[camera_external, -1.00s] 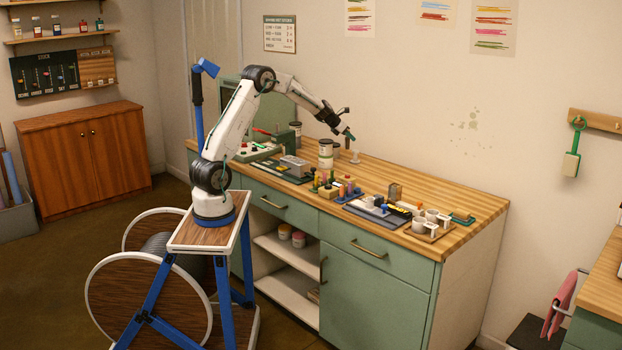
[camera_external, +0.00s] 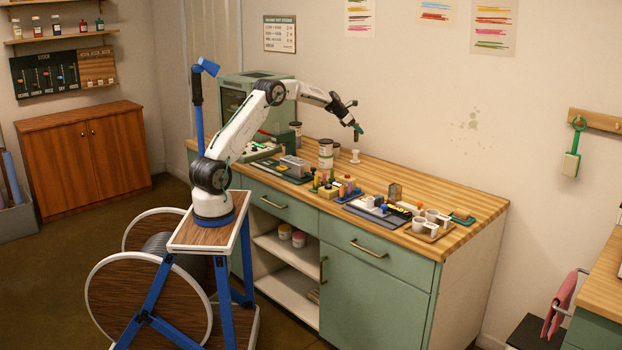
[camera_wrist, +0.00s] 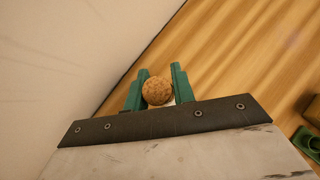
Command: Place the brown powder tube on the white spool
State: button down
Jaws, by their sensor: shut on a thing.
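My gripper (camera_external: 357,128) points down over the back of the worktop. It is shut on the brown powder tube (camera_wrist: 157,91), whose round cork-like end shows between the green fingers in the wrist view. In the external view the tube is a small dark shape at the fingertips, and its details are too small to tell. The white spool (camera_external: 355,156) stands upright on the worktop just below the gripper, with a gap between them. In the wrist view the gripper's own body hides most of what lies below the cork.
White cups (camera_external: 431,216) stand at the right. The wall is close behind. Worktop right of the spool is clear.

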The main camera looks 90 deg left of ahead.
aim_at(357, 136)
jog(key=shift+f, duration=2.15)
jog(key=shift+f, duration=0.1)
jog(key=shift+f, duration=0.1)
jog(key=c, duration=1.2)
grip_release()
jog(key=shift+o, duration=0.2)
jog(key=shift+s+r, duration=0.25)
jog(key=shift+r, duration=0.2)
jog(key=v, duration=1.1)
jog(key=shift+s+r, duration=0.1)
